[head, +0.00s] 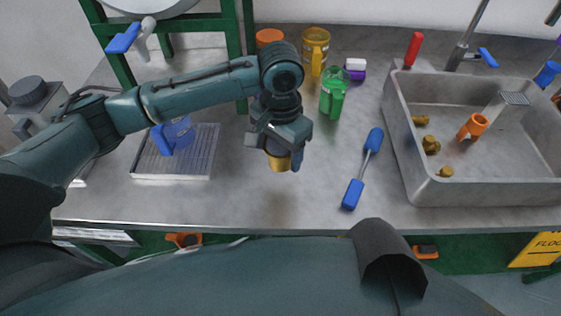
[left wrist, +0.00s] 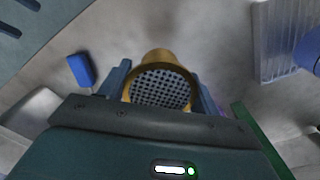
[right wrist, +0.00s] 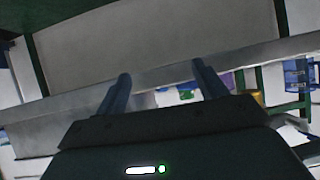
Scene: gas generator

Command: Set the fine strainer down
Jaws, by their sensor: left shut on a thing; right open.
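The fine strainer is a gold cup with a dark mesh face. It shows in the left wrist view (left wrist: 160,88) between the fingers, and below the hand in the head view (head: 278,161). My left gripper (head: 284,152) is shut on it over the middle of the grey counter (head: 250,205). I cannot tell whether the strainer touches the counter. The arm hides its upper part in the head view. My right gripper (right wrist: 161,73) is open and empty, in front of a grey edge in the right wrist view.
The sink (head: 480,190) is farther right. Counter in front is clear.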

